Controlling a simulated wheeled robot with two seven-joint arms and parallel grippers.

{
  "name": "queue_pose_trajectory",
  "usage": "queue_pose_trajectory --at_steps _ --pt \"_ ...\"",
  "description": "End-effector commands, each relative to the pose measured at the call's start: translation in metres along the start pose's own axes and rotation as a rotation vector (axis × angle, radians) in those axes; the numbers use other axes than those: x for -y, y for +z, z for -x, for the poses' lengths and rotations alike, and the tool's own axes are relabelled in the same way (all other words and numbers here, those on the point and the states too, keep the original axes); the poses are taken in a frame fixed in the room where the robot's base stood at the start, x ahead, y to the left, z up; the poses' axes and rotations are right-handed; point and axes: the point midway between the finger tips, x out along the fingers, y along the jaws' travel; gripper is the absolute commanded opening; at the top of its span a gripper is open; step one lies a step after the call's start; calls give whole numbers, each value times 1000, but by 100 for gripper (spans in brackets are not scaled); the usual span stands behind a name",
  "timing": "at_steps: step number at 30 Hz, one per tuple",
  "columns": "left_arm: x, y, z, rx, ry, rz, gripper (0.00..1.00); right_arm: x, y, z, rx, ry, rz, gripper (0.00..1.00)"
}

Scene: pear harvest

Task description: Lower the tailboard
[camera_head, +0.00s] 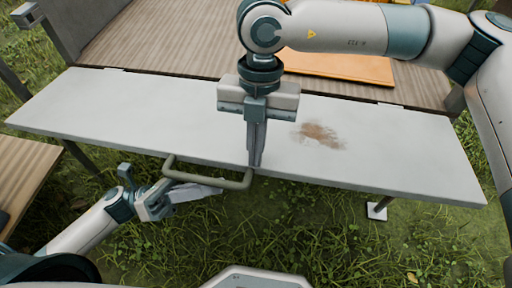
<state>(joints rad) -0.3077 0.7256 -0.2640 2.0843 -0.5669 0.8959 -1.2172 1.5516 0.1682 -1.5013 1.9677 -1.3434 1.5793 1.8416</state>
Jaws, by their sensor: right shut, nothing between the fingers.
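The tailboard (390,150) is a long pale grey panel with a brown smudge (318,134). It lies folded out from the wooden load bed, about level with it. A grey-green bar handle (208,178) runs along its near edge, left of the middle. My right gripper (255,162) points down with its fingers together, at the right end of the handle, with nothing between them. Whether it touches the handle is unclear. My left gripper (215,190) is low, just in front of the handle's left half, its fingers pointing right. Their gap cannot be made out.
The slatted load bed (180,40) lies behind the tailboard, with an orange board (345,68) on it. A wooden surface (25,165) stands at the left edge. A foot plate (376,211) rests on the grass below right. Grass (320,230) fills the near ground.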

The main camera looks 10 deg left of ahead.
Motion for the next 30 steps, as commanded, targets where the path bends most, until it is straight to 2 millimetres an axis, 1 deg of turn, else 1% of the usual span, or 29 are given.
queue_pose_trajectory --at_steps 1,6,7,8,9,11,14,24,27,30 --pt "8 -1 -2 -4 -21 1 24 0 0 1 0 0 0 0" --pt "7 -1 3 -4 -18 2 22 0 0 1 0 0 0 0" --pt "6 -1 6 -4 -18 2 23 0 0 1 0 0 0 0" --pt "6 -1 8 -4 -18 2 29 0 0 1 0 0 0 0" --pt "6 -1 12 -3 -16 3 33 0 0 1 0 0 0 0" --pt "5 -1 19 -3 -15 2 33 0 0 1 0 0 0 0" --pt "3 -1 34 -3 -9 4 33 0 0 0 0 0 0 0" --pt "-2 0 94 -1 0 5 33 0 0 0 0 0 0 0" --pt "-2 0 106 -1 1 4 33 0 0 0 0 0 0 0" --pt "-3 0 114 -1 1 4 33 0 0 0 0 0 0 0"
